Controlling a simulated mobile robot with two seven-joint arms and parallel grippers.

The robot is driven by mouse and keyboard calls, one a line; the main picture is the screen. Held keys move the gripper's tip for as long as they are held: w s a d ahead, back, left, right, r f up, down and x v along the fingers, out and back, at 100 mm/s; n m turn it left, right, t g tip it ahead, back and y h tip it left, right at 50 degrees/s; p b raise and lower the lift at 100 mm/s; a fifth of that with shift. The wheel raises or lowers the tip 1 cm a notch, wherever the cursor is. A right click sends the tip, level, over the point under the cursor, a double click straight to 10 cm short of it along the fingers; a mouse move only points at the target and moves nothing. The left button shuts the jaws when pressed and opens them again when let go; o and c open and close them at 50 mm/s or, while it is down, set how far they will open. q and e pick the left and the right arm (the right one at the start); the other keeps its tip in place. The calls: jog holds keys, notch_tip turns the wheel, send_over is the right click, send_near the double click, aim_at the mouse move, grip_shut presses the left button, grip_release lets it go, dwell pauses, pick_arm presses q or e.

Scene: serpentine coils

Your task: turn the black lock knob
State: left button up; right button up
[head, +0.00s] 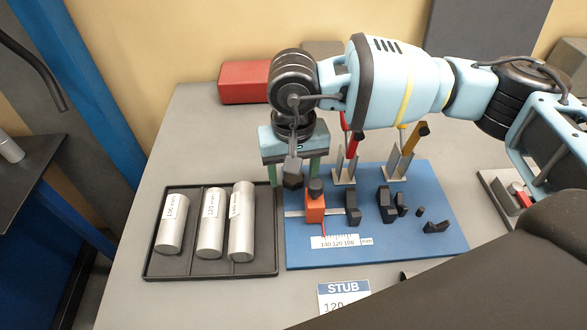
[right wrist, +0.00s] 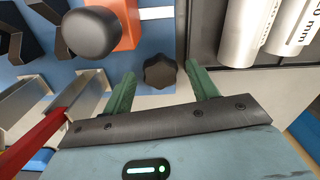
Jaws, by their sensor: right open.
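A black star-shaped knob (head: 292,182), which I take for the lock knob, stands at the left edge of the blue board (head: 445,225). It also shows in the right wrist view (right wrist: 160,73). My right gripper (head: 294,176) is open above it, with green fingers pointing down. In the right wrist view the knob lies between the fingertips (right wrist: 160,76), with a gap on both sides. Whether the fingertips reach down to its height I cannot tell. A rounder black knob (head: 316,188) sits on an orange block (head: 315,208) just to the right. My left gripper is not in view.
A dark tray (head: 149,272) with labelled metal cylinders (head: 211,222) lies to the left. Black blocks (head: 352,206) stand on the board by a millimetre scale (head: 337,242). Red-handled (head: 354,145) and yellow-handled (head: 415,137) clamps stand behind. A red box (head: 243,82) is at the back.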

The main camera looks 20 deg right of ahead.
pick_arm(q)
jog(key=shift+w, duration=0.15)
pick_arm(e)
jog(key=shift+c, duration=0.5)
jog(key=c, duration=0.9)
